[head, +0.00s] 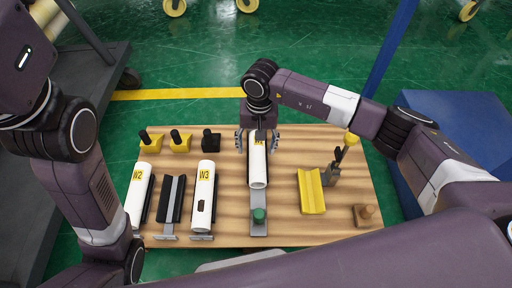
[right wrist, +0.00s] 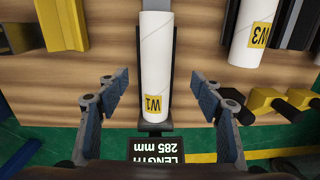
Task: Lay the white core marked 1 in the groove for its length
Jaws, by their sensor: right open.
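The white core marked W1 (head: 258,172) lies lengthwise in a dark cradle on the middle of the wooden board. In the right wrist view, core W1 (right wrist: 156,60) shows its yellow label near a display (right wrist: 157,148) reading LENGTH 285 mm, upside down. My right gripper (head: 258,142) is over the label end of W1. Its fingers are open, one on each side and apart from the core. An empty dark groove (head: 173,197) lies between cores W2 (head: 138,197) and W3 (head: 204,195). My left gripper is out of view.
A yellow V-shaped block (head: 311,191) is right of W1. Yellow and black clamp-like pieces (head: 180,142) line the back left. A wooden knob (head: 364,212) is at the front right. Bare board (head: 332,220) shows between them.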

